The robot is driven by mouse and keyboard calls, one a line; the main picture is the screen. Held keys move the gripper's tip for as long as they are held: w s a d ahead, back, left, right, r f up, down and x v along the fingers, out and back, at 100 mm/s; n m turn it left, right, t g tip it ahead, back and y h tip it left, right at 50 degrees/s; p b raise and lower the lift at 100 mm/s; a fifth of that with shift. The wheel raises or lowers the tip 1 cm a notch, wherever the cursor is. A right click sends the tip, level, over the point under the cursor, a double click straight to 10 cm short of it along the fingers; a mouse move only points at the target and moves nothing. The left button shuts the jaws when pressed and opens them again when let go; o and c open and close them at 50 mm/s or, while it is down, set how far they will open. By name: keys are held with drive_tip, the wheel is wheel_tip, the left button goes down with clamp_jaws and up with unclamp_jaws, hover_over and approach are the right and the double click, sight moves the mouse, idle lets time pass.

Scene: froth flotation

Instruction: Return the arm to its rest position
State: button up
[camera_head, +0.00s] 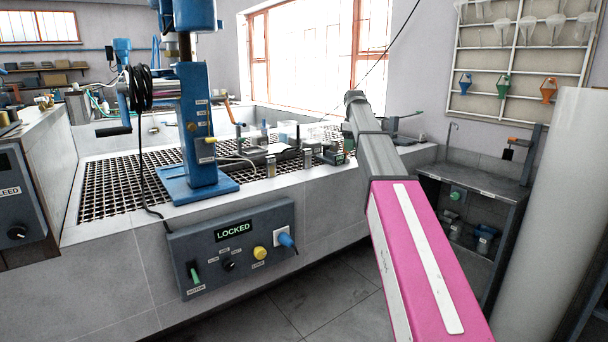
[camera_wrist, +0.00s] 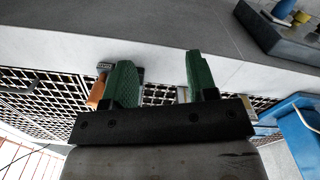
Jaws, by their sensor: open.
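My gripper (camera_wrist: 160,75) shows in the wrist view with its two green fingers apart and nothing between them. It is over the pale counter edge and the dark grating. In the head view my arm reaches from the lower right up towards the bench, its pink link (camera_head: 425,255) in front and a grey link (camera_head: 378,150) beyond. I cannot make out the gripper clearly in the head view.
A blue flotation machine (camera_head: 195,120) stands on the bench's grating (camera_head: 110,185). A control box (camera_head: 235,250) reading LOCKED is on the bench front. Small containers (camera_head: 285,132) stand near my arm. A white column (camera_head: 555,200) is at right. Floor (camera_head: 310,305) is clear.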

drive_tip(key=s+f+m, duration=0.3)
drive_tip(key=s+f, duration=0.5)
drive_tip(key=f, duration=0.4)
drive_tip(key=s+f+m, duration=0.2)
drive_tip(key=s+f, duration=0.6)
drive_tip(key=f, duration=0.4)
drive_tip(key=s+f+m, duration=0.3)
drive_tip(key=s+f, duration=0.4)
drive_tip(key=f, duration=0.5)
drive_tip(key=s+f+m, duration=0.3)
drive_tip(key=s+f, duration=0.5)
drive_tip(key=s, duration=0.4)
drive_tip(key=shift+s, duration=0.4)
drive_tip(key=shift+f, duration=0.1)
